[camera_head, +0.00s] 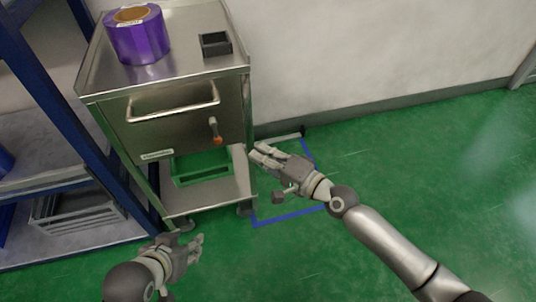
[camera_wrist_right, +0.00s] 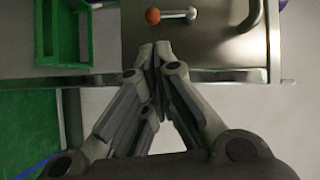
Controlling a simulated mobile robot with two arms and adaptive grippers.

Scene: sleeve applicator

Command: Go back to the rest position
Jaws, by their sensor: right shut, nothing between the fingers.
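My right gripper (camera_head: 266,156) is beside the right side of the metal cabinet (camera_head: 182,112) in the head view, apart from it and over the green floor. In the right wrist view my right gripper (camera_wrist_right: 155,50) has its fingers together with nothing between them, and the cabinet front (camera_wrist_right: 195,38) lies beyond them. My left gripper (camera_head: 194,245) is low in the head view, in front of the cabinet's lower shelf. Whether its fingers are open or closed is unclear at this size.
A purple roll (camera_head: 137,36) and a small black box (camera_head: 215,43) stand on the cabinet top. The cabinet front has a bar handle (camera_head: 172,103) and an orange-tipped lever (camera_head: 215,133). A green crate (camera_head: 203,169) sits below. A blue rack (camera_head: 75,118) stands left; open floor (camera_head: 440,160) lies right.

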